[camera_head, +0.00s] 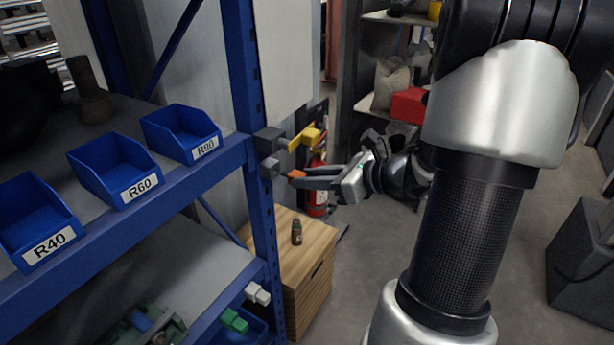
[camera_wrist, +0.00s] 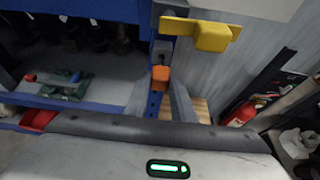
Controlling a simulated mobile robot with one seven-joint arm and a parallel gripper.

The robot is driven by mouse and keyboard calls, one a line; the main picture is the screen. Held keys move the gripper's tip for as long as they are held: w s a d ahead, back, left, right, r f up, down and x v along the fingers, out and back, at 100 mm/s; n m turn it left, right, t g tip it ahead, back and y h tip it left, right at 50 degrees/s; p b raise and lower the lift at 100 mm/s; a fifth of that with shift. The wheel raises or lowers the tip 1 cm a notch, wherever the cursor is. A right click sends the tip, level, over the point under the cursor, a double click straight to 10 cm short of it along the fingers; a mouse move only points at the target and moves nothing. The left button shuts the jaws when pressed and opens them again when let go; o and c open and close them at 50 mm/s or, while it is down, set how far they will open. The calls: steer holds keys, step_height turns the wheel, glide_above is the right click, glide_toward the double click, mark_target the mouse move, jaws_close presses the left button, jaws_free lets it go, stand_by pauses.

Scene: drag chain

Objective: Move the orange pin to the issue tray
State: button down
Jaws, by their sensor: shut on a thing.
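The orange pin (camera_head: 297,175) shows its square orange head beside a grey block (camera_head: 269,168) on the blue rack post. My gripper (camera_head: 299,179) reaches in from the right and is shut on the pin. In the wrist view the orange head (camera_wrist: 160,78) sits between my two grey fingers (camera_wrist: 159,100), in front of the grey block (camera_wrist: 161,52). I cannot tell whether the pin's shaft is still in the block. No tray is marked as the issue tray in these views. Three blue bins, labelled R40 (camera_head: 38,222), R60 (camera_head: 113,170) and R90 (camera_head: 181,133), stand on the upper shelf.
A yellow pin (camera_head: 304,138) sticks out just above the orange one. White (camera_head: 257,293) and green (camera_head: 233,320) pieces jut from the lower rack. A wooden cabinet (camera_head: 312,272) with a small dark bottle (camera_head: 297,232) stands below. A red extinguisher (camera_head: 317,198) is behind my gripper.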

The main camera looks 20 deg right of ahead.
steer(key=shift+s+d, duration=0.1)
stand_by(0.3)
steer(key=shift+s+d+p, duration=0.2)
steer(key=shift+s+d, duration=0.45)
steer(key=shift+s, duration=0.35)
steer(key=shift+s+d+p, duration=0.2)
steer(key=shift+s+d, duration=0.4)
steer(key=shift+s, duration=0.4)
